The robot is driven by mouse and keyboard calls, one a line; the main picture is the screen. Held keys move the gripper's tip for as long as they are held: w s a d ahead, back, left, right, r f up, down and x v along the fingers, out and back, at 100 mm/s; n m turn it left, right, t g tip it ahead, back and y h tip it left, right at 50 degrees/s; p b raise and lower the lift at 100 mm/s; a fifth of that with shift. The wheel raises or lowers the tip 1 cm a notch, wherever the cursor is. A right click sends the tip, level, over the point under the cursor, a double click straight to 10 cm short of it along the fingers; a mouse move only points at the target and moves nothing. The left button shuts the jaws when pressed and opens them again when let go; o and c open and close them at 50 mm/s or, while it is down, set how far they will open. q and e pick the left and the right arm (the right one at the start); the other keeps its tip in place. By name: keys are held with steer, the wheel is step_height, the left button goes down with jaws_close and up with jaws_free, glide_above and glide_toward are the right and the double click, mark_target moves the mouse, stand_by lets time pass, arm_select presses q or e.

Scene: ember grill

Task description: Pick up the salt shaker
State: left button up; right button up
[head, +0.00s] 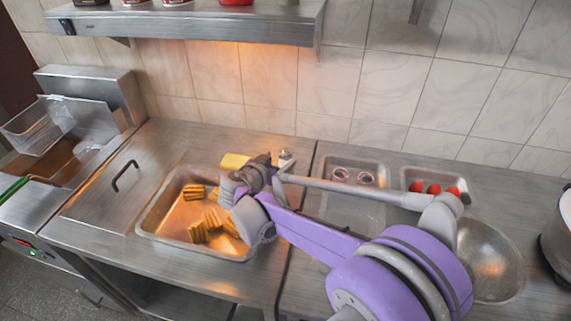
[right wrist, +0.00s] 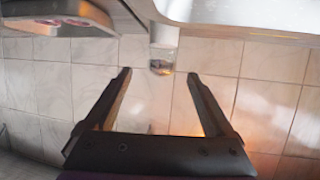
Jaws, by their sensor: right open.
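The salt shaker (head: 285,157) is a small clear container with a metallic top, on the steel counter near the tiled wall. My right gripper (head: 265,162) is just left of it in the head view and hides part of the area around it. In the right wrist view the shaker (right wrist: 163,58) shows between and just beyond the tips of my open, empty right gripper (right wrist: 158,74). The picture there looks upside down, with the counter at the top. I see no contact between fingers and shaker. My left gripper is not in view.
A yellow block (head: 235,161) lies just left of the gripper. A sunken tray (head: 150,225) holds several grilled pieces. Pans with onion rings (head: 352,177) and red tomatoes (head: 433,188) stand right of the shaker. A steel bowl (head: 490,262) is at right; a shelf (head: 200,28) hangs above.

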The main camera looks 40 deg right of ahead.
mark_target(283, 154)
steer(key=x, duration=0.6)
steer(key=shift+w+d+r, duration=0.1)
steer(key=shift+w+r, duration=0.1)
steer(key=shift+w, duration=0.1)
jaws_close()
